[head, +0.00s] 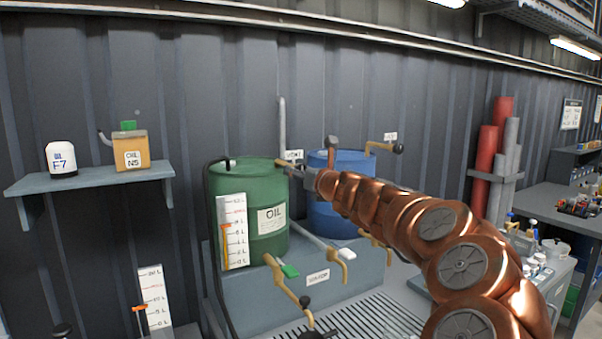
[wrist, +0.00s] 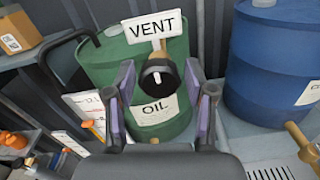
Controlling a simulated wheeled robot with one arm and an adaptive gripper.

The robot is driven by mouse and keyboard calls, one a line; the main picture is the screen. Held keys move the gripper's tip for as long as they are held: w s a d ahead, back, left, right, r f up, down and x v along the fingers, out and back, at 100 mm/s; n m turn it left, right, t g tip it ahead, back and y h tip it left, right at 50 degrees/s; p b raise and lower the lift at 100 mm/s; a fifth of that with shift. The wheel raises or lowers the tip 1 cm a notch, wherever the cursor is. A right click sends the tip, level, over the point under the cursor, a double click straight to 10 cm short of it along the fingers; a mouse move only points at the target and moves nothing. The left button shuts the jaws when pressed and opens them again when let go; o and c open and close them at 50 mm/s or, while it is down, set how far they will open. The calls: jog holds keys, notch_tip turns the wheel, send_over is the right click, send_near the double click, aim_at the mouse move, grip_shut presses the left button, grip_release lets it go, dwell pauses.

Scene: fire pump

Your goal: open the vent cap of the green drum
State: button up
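The green drum (head: 268,180) stands on a grey plinth and has an OIL label; it also shows in the wrist view (wrist: 92,62). In the wrist view a white VENT plate (wrist: 151,26) stands over a brass fitting with a round black knob (wrist: 157,77). My gripper (wrist: 160,98) is open, one finger on each side of the knob, with gaps visible. A small pale cap (wrist: 114,29) sits on the drum's top at the left.
A blue drum (head: 345,160) with a brass handle (head: 384,147) stands close at the right. A level scale (head: 233,232) and a brass tap (head: 280,278) are at the green drum's front. A shelf (head: 95,181) with containers is at the left.

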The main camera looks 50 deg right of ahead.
jog(key=c, duration=0.9)
